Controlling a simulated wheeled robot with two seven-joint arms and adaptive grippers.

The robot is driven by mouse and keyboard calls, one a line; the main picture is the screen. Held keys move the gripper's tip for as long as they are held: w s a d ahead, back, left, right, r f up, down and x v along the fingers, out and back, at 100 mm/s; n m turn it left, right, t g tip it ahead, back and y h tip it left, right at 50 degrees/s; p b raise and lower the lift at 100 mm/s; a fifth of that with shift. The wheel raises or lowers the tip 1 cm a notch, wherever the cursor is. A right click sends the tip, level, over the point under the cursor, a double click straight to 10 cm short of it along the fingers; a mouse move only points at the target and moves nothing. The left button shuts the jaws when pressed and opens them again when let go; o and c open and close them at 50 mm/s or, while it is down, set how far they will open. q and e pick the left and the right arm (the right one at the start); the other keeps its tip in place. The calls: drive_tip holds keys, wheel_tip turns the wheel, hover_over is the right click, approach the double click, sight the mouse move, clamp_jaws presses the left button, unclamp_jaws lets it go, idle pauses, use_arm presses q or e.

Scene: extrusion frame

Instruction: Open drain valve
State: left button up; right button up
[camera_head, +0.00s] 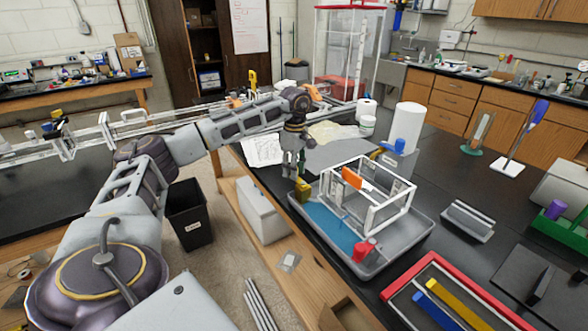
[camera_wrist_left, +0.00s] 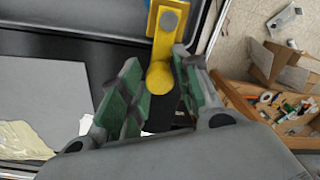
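My left gripper (camera_head: 293,173) points down just above the valve. In the left wrist view the yellow valve (camera_wrist_left: 159,72) has a flat lever with a grey round cap and a rounded lower end. The green-padded fingers stand apart on either side of that lower end. The gripper is open, and I see no clear grip on the valve. My right gripper is not in view.
A white frame (camera_head: 385,219) with an orange piece (camera_head: 351,178) stands in the tray. A red part (camera_head: 362,251) is at its near edge. A paper roll (camera_head: 409,127) stands behind. A red-edged tray (camera_head: 482,299) lies front right. A black bin (camera_head: 189,212) is on the floor.

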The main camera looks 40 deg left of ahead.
use_arm(q)
clamp_jaws()
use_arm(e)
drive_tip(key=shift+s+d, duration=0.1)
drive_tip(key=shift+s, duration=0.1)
